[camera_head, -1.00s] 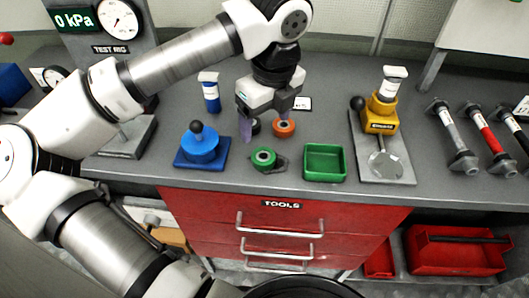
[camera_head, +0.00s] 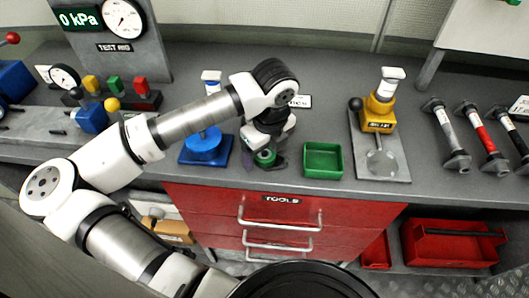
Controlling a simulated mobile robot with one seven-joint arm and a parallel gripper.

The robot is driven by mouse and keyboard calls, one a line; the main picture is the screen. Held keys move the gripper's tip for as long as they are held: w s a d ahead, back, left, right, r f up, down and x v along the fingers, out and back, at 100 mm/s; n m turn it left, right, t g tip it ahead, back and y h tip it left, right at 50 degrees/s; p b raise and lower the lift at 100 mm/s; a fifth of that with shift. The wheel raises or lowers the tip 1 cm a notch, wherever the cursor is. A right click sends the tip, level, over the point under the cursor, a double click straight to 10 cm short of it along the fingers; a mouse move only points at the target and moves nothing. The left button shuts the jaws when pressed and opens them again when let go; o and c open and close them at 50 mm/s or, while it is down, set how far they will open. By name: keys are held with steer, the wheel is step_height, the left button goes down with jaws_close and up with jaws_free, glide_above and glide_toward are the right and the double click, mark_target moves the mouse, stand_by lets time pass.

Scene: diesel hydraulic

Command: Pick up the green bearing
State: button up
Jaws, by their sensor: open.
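The green bearing (camera_head: 265,157) is a small green ring with a dark centre. It sits in a dark flanged holder on the grey bench, left of the green tray (camera_head: 308,171). My gripper (camera_head: 264,161) is low over the bearing, pointing down, with a purple-grey finger on its left side and the other finger not clearly seen. The fingers are open around or beside the bearing; which of these I cannot tell. My gripper and wrist partly hide the bearing and its holder, and hide the orange ring behind it.
A blue fixture (camera_head: 206,147) stands close on the left of my gripper. A yellow press (camera_head: 378,116) on a grey plate stands to the right, then several cylinders (camera_head: 480,135). The test rig (camera_head: 118,45) is at the back left. Red drawers (camera_head: 285,215) are below the bench edge.

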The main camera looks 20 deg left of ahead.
steer(key=c, duration=1.1)
steer(key=shift+r, duration=0.1)
